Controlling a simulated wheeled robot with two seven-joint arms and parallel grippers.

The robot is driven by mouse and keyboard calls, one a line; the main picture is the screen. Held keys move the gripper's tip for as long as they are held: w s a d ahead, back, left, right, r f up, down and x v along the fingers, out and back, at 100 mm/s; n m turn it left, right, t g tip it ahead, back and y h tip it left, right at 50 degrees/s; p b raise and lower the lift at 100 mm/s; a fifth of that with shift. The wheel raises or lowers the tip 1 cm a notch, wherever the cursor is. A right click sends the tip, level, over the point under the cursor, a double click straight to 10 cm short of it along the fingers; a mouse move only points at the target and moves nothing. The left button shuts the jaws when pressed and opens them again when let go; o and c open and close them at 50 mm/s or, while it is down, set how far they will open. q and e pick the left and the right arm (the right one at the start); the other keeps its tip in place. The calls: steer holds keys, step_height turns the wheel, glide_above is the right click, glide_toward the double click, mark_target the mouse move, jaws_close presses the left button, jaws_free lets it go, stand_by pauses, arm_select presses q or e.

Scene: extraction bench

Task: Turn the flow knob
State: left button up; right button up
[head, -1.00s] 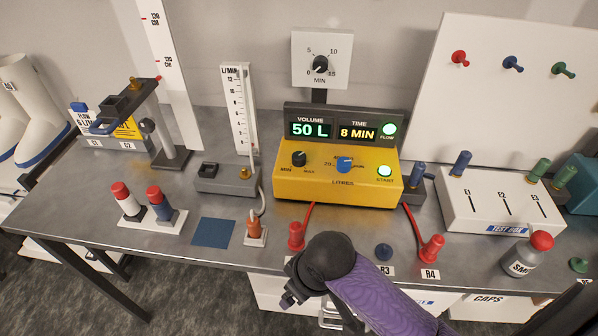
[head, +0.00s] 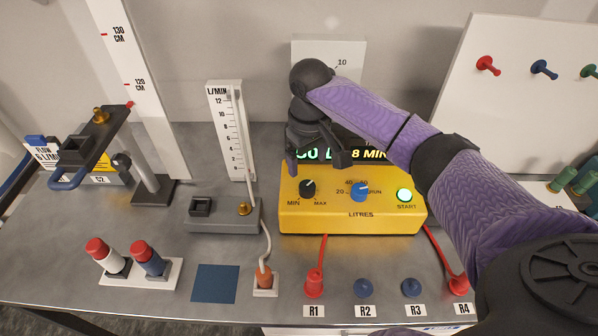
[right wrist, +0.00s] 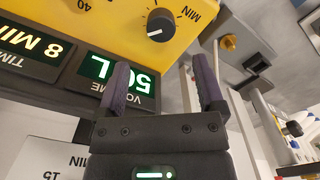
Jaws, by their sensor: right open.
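The black knob (head: 307,188) marked MIN and MAX sits on the left part of the sloping face of the yellow pump box (head: 300,220). It also shows at the top of the right wrist view (right wrist: 160,24), with a white pointer mark on it. My right gripper (head: 317,164) hangs over the display at the top of the box, just above and behind the knob. Its two fingers are apart and empty, and in the right wrist view the gap between them (right wrist: 163,72) faces the knob. The fingers do not touch the knob. My left gripper is not in view.
A flow meter (head: 230,130) with a brass knob (head: 243,208) stands to the left. My arm hides much of the display and wall dial.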

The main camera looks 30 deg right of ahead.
mark_target(307, 185)
steer(key=f, duration=0.1)
steer(key=s+f, duration=0.1)
steer(key=shift+f, duration=0.35)
steer(key=f, duration=0.1)
steer(key=w+f+b, duration=0.1)
steer(key=f, duration=0.1)
steer(key=shift+f, duration=0.6)
steer(key=shift+s, duration=0.2)
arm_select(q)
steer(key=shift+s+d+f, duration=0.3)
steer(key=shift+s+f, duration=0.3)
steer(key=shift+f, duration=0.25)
arm_select(e)
steer(key=shift+w, duration=0.1)
